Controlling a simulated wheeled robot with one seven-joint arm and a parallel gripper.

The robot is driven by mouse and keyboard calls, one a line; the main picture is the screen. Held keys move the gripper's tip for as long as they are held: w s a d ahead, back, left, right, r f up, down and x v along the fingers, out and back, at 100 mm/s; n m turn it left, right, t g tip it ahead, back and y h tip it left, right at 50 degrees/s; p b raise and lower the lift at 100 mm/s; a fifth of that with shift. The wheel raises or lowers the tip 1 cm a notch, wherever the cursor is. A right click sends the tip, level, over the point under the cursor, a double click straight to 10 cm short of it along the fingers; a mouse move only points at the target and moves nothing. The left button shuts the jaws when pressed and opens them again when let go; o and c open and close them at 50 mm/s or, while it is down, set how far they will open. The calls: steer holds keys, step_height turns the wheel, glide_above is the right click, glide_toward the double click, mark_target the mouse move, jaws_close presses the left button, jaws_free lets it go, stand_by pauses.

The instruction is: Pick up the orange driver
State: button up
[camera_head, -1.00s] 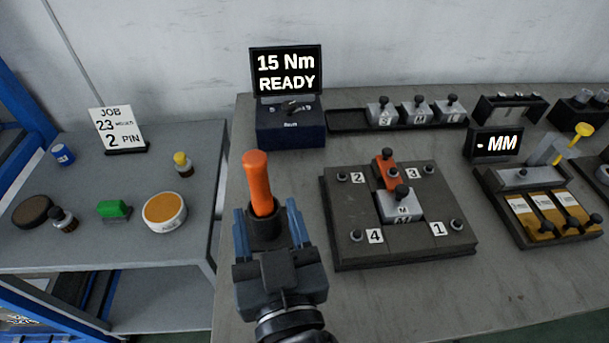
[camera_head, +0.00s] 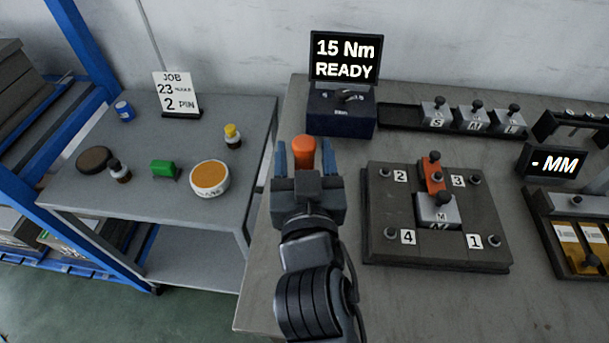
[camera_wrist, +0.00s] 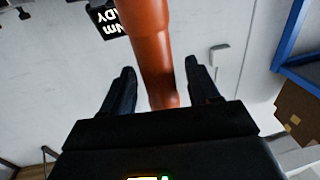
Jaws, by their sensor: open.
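The orange driver (camera_head: 304,152) stands between the two blue fingers of my gripper (camera_head: 304,163) in the head view. Only its rounded top shows there; my gripper hides the rest. In the wrist view the orange driver (camera_wrist: 152,45) runs down between the two dark fingertips of my gripper (camera_wrist: 159,70). The fingers are open, with a visible gap on each side of it. What holds up its lower end is hidden.
A dark blue torque box (camera_head: 341,118) with a "15 Nm READY" screen (camera_head: 346,58) stands behind my gripper. A dark fixture plate (camera_head: 382,240) with numbered posts is to the right. A side table (camera_head: 110,212) with small pots and a job card (camera_head: 178,92) is to the left.

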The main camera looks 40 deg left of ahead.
steer(key=shift+c, duration=0.3)
jaws_close()
stand_by(0.4)
